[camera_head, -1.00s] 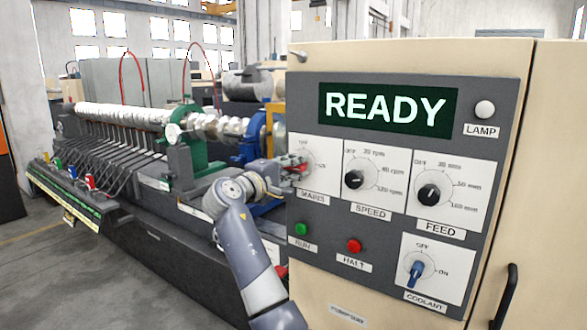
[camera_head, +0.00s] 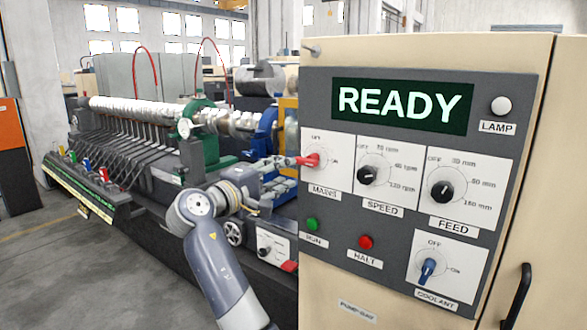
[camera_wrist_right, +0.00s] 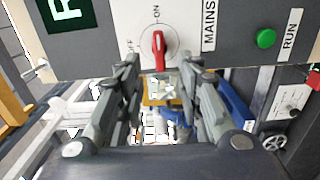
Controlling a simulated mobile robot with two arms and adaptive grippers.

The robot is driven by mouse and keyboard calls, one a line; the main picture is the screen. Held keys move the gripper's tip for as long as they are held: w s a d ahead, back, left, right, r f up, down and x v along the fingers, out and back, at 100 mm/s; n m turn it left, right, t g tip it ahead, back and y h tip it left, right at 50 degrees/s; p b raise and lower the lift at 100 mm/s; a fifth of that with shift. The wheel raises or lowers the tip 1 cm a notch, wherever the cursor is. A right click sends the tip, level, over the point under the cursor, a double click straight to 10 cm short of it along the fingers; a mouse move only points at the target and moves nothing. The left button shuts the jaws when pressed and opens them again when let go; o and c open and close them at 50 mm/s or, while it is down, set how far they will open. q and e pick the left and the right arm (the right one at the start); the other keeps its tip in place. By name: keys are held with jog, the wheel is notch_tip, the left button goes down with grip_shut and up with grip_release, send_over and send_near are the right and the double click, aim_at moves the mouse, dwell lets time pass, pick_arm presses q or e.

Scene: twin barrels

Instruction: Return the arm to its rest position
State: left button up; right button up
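My right gripper (camera_head: 284,172) is just left of the control panel (camera_head: 395,205) in the head view, with its arm coming up from below. In the right wrist view the gripper (camera_wrist_right: 158,66) is open and empty, its two fingers spread. The red MAINS knob (camera_head: 311,160) is just beyond the fingertips, apart from them. In the wrist view the knob (camera_wrist_right: 158,50) lies in line with the ON mark. My left gripper is not in view.
The panel display (camera_head: 402,106) reads READY. Black SPEED (camera_head: 368,176) and FEED (camera_head: 442,191) knobs and a blue COOLANT knob (camera_head: 427,268) are on the panel. A long lathe-like machine (camera_head: 150,110) stands behind my arm. Open floor (camera_head: 60,270) is at the left.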

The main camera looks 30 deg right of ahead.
jog(key=shift+v, duration=0.9)
